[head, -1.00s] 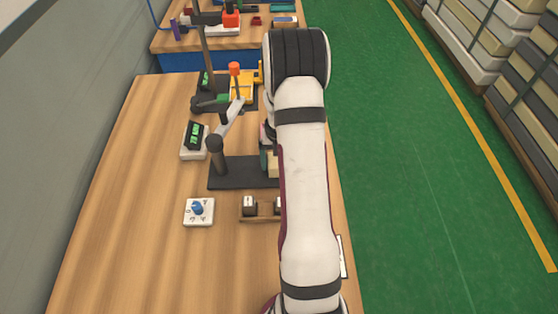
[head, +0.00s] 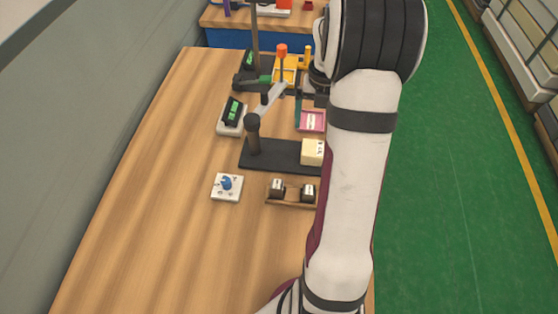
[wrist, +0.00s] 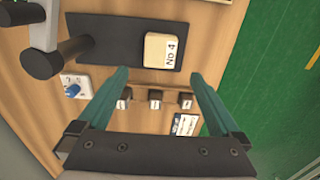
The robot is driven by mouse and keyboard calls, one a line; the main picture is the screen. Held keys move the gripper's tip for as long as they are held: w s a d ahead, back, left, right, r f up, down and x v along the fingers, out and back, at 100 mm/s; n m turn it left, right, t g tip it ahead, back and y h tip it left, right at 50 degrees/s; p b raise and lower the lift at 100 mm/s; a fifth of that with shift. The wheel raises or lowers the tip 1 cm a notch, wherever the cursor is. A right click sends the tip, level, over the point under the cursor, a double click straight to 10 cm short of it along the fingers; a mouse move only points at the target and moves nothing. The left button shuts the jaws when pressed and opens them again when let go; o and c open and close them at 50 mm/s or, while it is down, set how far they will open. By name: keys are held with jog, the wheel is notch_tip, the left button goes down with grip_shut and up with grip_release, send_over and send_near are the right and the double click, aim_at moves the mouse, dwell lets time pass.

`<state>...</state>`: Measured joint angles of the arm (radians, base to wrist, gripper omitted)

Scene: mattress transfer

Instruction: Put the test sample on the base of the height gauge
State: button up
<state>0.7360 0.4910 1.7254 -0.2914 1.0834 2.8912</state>
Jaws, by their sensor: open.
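The test sample, a cream foam block labelled "No 4" (head: 313,152), rests on the right end of the black base (head: 276,154) of the height gauge. The gauge's dark post (head: 253,137) stands at the base's left end, with a grey arm (head: 270,100) reaching from it. In the wrist view the block (wrist: 162,50) lies flat on the base (wrist: 115,42), beyond my fingertips. My gripper (wrist: 157,75) is open, with nothing between its teal fingers. In the head view one teal finger (head: 298,108) shows beyond the base, partly hidden by my arm.
A small wooden rack (head: 290,202) with dark weights stands in front of the base. A white box with a blue knob (head: 227,186) and a display unit (head: 231,115) are to the left. A pink tray (head: 311,126) and a yellow device (head: 286,70) are behind. The left tabletop is clear.

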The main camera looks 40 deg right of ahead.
jog(key=s+a+r+n, duration=0.2)
jog(key=a+r+n, duration=0.1)
jog(key=a+n, duration=0.4)
jog(key=s+a+r+n+y, duration=0.1)
jog(key=s+a+r+n, duration=0.15)
jog(key=a+n, duration=0.45)
jog(key=s+a+r+n, duration=0.1)
jog(key=a+r+n, duration=0.2)
jog(key=a+n, duration=0.4)
jog(key=s+a+n, duration=1)
jog(key=s+n, duration=0.2)
jog(key=n, duration=0.6)
jog(key=shift+f+n+y, duration=0.3)
jog(key=shift+f+y, duration=0.1)
